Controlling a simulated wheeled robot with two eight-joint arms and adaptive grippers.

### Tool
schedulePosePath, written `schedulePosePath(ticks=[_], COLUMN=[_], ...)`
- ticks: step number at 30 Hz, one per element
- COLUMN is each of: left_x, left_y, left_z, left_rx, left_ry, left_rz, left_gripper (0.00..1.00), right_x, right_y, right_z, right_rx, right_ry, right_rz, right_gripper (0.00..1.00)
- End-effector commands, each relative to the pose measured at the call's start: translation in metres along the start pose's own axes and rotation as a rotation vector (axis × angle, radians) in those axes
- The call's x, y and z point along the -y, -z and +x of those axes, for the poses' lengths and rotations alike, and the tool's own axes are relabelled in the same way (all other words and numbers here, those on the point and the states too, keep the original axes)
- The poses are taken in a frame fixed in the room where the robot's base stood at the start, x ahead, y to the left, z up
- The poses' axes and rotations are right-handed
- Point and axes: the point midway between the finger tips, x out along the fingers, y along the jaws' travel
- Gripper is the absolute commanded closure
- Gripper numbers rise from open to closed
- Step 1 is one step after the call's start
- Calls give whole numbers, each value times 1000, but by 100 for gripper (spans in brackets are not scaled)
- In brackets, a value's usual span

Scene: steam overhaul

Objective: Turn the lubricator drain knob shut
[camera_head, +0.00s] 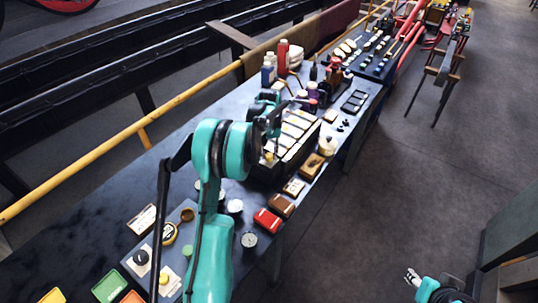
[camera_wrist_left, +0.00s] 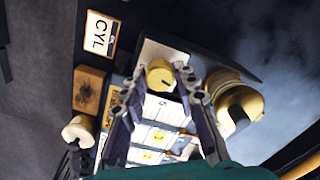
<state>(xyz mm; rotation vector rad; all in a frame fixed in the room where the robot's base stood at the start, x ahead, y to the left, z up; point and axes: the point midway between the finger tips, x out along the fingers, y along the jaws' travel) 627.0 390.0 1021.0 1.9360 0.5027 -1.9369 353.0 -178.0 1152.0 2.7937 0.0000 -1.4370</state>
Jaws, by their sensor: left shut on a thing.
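A round brass knob (camera_wrist_left: 160,75) sits between the fingers of my left gripper (camera_wrist_left: 155,92) in the left wrist view. The gripper is shut on it. The knob stands in front of a pale plate, on a unit with several white-faced compartments (camera_wrist_left: 160,110). In the head view my left gripper (camera_head: 268,148) reaches down to the near end of this dark box with white tops (camera_head: 292,128). The arm and fingers cover part of it there. My right gripper (camera_head: 412,277) is low at the right of the head view, over the floor and away from the bench; its opening is too small to tell.
A larger brass fitting (camera_wrist_left: 238,103) is close beside the right finger, and a pale brass cylinder (camera_wrist_left: 78,131) is at the left. A "CYL" label (camera_wrist_left: 100,34) lies beyond. A red box (camera_head: 267,220) and gauge (camera_head: 249,240) lie on the bench.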

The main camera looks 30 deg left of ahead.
Motion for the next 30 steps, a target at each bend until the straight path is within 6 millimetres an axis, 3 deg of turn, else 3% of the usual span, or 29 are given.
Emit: schedulePosePath(ticks=[12, 29, 30], left_x=[0, 0, 0], left_y=[0, 1, 1], left_z=[0, -1, -1], left_rx=[-2, -2, -2], left_ry=[0, 0, 0], left_rz=[-189, -216, -216], left_gripper=[100, 100, 61], right_x=[0, 0, 0], right_y=[-3, -3, -3], right_z=[4, 4, 4], right_rx=[0, 0, 0], right_ry=[0, 0, 0], right_rz=[0, 0, 0], right_gripper=[60, 60, 60])
